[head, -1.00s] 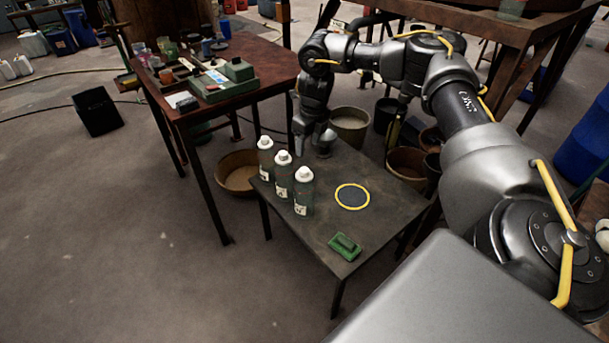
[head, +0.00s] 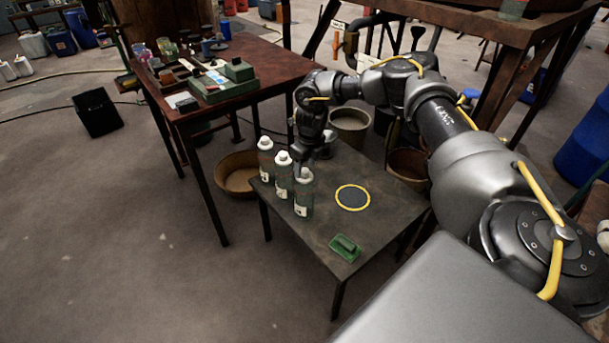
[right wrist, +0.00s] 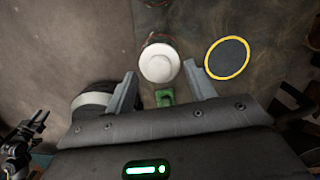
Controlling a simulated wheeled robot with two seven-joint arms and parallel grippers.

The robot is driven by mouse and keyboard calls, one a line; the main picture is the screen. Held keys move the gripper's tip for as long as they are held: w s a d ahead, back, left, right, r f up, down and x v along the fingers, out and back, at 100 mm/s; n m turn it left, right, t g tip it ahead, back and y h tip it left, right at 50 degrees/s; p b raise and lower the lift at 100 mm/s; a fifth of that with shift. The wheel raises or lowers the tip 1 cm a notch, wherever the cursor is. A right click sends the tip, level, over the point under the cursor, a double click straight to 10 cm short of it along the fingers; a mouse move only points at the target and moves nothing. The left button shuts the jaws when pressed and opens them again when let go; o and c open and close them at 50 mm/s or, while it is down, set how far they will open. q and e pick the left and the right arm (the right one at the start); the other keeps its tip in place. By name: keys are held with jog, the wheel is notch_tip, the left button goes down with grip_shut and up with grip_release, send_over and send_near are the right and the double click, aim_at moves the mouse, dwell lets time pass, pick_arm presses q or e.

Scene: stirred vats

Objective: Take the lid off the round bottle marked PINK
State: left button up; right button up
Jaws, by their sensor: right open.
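Three round greenish bottles with white lids stand in a row on the low dark table (head: 385,220): a far one (head: 266,165), a middle one (head: 284,182) and a near one (head: 303,202). Their labels are too small to read, so I cannot tell which is marked PINK. My right gripper (head: 306,168) is at the top of the near bottle. In the right wrist view, the open right gripper (right wrist: 160,78) has a round white lid (right wrist: 159,63) at the gap between its fingertips. I cannot tell whether they touch. My left gripper is out of view.
A yellow-ringed dark disc (head: 352,197) lies right of the bottles, with bare tabletop around it. A green block with a handle (head: 344,247) lies at the front. A brown basin (head: 238,172) and a red-brown table (head: 235,105) stand at the left.

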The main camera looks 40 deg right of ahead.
jog(key=shift+f, duration=0.55)
jog(key=shift+c, duration=0.8)
jog(key=c, duration=0.9)
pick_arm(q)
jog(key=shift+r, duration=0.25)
pick_arm(e)
jog(key=shift+r, duration=0.5)
notch_tip(320, 180, up, 3)
jog(key=shift+w+a+f, duration=0.1)
jog(key=shift+a+f, duration=0.05)
jog(key=shift+f, duration=0.05)
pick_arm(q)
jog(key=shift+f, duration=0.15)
pick_arm(e)
jog(key=a+r, duration=0.3)
jog(key=a, duration=0.1)
jog(key=w+a+r, duration=0.1)
jog(key=a+r, duration=0.2)
jog(key=a, duration=0.2)
jog(key=a+r, duration=0.3)
jog(key=a, duration=0.1)
jog(key=shift+w+a+r, duration=0.3)
jog(key=shift+w+a, duration=0.05)
jog(key=shift+a, duration=0.05)
